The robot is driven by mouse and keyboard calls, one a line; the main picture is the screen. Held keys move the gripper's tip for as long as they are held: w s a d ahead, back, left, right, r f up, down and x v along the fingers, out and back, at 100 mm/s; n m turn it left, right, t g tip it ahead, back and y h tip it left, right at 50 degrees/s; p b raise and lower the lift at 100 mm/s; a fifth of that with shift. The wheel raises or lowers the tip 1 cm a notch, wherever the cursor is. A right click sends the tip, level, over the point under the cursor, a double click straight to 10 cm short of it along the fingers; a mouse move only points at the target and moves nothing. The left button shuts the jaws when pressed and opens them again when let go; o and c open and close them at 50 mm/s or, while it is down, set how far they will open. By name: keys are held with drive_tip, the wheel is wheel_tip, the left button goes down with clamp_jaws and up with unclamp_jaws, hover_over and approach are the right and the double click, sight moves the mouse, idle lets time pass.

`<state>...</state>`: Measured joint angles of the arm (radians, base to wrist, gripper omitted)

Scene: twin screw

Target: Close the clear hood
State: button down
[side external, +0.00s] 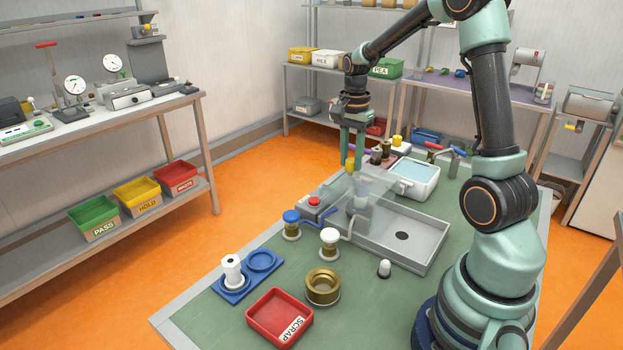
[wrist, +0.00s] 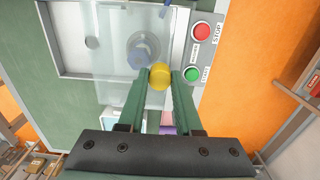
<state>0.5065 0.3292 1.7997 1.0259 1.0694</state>
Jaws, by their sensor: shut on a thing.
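The clear hood (side external: 375,190) is a see-through panel over the back left part of the grey metal tray (side external: 425,255). In the side view it looks slanted; its exact angle is hard to tell. In the wrist view the hood (wrist: 112,100) shows as a faint pale sheet, with a round grey-blue fixture visible through it. My gripper (side external: 350,164) is at the hood's edge, pointing down. In the wrist view my gripper (wrist: 161,76) has its two green fingers shut on a yellow knob (wrist: 160,77).
A control box beside the hood has a red stop button (side external: 314,201) and a green button (wrist: 192,74). Blue and white valve knobs (side external: 329,236) stand in front. A water-filled white basin (side external: 414,178) is behind. A red scrap bin (side external: 279,317) and brass ring (side external: 322,287) sit nearer.

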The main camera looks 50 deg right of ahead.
drive_tip(key=shift+w+r, duration=0.1)
drive_tip(key=shift+w, duration=0.3)
drive_tip(key=c, duration=0.6)
unclamp_jaws()
drive_tip(key=shift+s, duration=0.1)
wheel_tip(320, 180, up, 12)
